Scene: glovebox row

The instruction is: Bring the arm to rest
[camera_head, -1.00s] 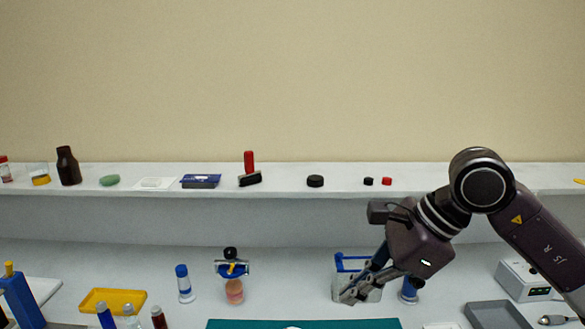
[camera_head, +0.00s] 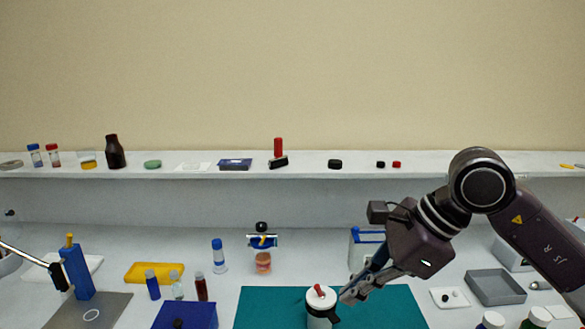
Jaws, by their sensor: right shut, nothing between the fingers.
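My right gripper (camera_head: 352,294) hangs from the arm that comes in from the right. Its fingers are shut with nothing between them. In the picture the fingertips are just right of a white canister (camera_head: 320,307) with a red piece on its lid, over the teal mat (camera_head: 266,302). I cannot tell how high above the mat they are. The gripper partly hides a white and blue rack (camera_head: 366,238) behind it. My left gripper is not in view.
A blue box (camera_head: 186,315) and several small bottles stand left of the mat. A yellow tray (camera_head: 154,272) lies behind them. A grey tray (camera_head: 496,287) is at the right. A back shelf (camera_head: 300,166) holds bottles and small items. Mat space behind the canister is clear.

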